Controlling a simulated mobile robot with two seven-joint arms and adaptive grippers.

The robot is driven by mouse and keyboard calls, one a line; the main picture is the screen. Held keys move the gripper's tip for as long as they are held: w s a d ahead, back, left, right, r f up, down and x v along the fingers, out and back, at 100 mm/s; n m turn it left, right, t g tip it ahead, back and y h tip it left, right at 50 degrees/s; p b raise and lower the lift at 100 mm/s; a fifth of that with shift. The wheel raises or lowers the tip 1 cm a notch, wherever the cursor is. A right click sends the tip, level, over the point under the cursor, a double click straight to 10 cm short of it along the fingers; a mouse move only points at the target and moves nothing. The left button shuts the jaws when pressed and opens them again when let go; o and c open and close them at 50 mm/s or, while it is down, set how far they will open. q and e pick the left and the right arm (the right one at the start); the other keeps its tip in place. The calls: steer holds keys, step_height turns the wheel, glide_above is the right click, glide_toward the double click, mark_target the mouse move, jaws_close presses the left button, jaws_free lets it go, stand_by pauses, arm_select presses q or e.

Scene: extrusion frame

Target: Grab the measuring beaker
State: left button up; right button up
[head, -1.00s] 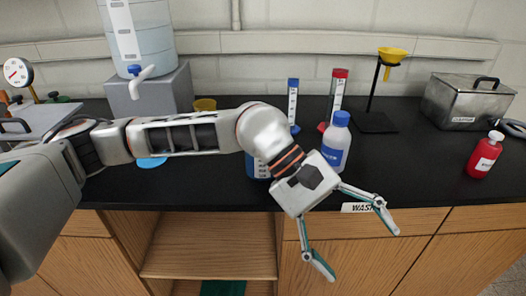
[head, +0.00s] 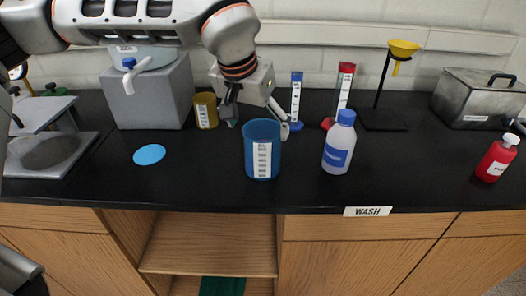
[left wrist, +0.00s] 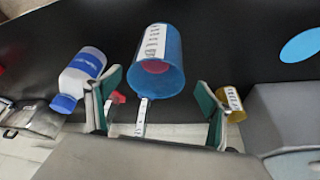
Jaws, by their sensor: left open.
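The measuring beaker (head: 263,160) is a blue open-topped cup with a white scale label, standing upright on the black counter. My left gripper (head: 258,120) is open and empty just behind and above it, its fingers pointing down, one to each side of the rim. In the left wrist view the beaker (left wrist: 158,55) lies ahead of and between the spread fingers (left wrist: 160,85), with a reddish patch inside its mouth. No contact is clear. My right gripper is not in view.
A white bottle with blue cap (head: 339,145) stands close right of the beaker. A yellow cup (head: 205,110), two cylinders, blue (head: 296,98) and red (head: 343,92), stand behind. A blue disc (head: 149,154) lies left. The counter in front of the beaker is clear.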

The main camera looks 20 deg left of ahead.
arm_select(q)
steer(key=x, duration=0.6)
steer(key=shift+s+d, duration=0.1)
steer(key=shift+d, duration=0.2)
steer(key=c, duration=1.4)
